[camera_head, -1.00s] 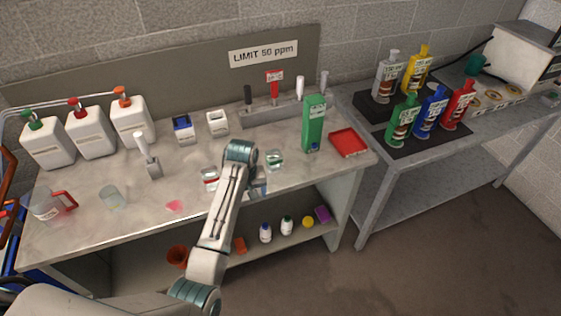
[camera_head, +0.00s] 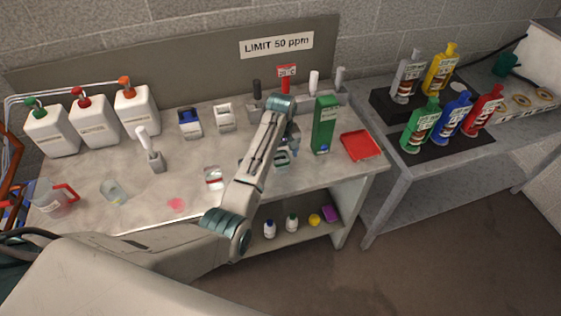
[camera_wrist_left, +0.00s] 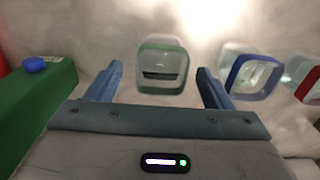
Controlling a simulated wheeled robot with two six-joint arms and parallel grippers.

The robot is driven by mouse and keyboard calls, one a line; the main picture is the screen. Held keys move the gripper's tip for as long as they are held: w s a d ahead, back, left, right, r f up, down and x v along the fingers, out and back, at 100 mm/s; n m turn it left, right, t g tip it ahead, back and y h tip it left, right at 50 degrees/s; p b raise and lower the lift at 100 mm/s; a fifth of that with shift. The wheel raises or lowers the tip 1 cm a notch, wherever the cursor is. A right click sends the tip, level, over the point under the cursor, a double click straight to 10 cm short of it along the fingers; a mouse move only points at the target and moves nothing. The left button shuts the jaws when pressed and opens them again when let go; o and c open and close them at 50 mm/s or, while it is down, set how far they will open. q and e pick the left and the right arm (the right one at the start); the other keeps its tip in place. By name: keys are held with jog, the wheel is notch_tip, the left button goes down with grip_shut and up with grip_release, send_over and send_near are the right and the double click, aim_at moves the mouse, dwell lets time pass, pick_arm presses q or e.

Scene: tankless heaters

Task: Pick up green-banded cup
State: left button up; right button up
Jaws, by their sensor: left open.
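The green-banded cup (camera_wrist_left: 163,66) is clear with a green rim and stands on the counter. It also shows in the head view (camera_head: 283,159), partly hidden by my left arm. My left gripper (camera_wrist_left: 159,70) is open, with the cup between and just beyond its fingers in the left wrist view. I see no finger clearly touching it. In the head view the fingers are mostly hidden behind the wrist. My right gripper is not in view.
A blue-banded cup (camera_wrist_left: 252,76) and a red-banded cup (camera_head: 213,178) stand nearby. A green box (camera_head: 325,124) stands close beside the cup, and a red tray (camera_head: 360,146) lies at the counter's right end. Several bottles stand on the right table.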

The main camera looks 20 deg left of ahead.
aim_at(281, 160)
pick_arm(q)
notch_tip(281, 160, down, 4)
jog(key=shift+w+a+p, duration=0.1)
jog(key=shift+p, duration=0.8)
jog(key=shift+s+f, duration=0.25)
jog(key=shift+f, duration=0.2)
jog(key=shift+w, duration=0.2)
jog(key=c, duration=1.1)
jog(key=shift+s, duration=0.1)
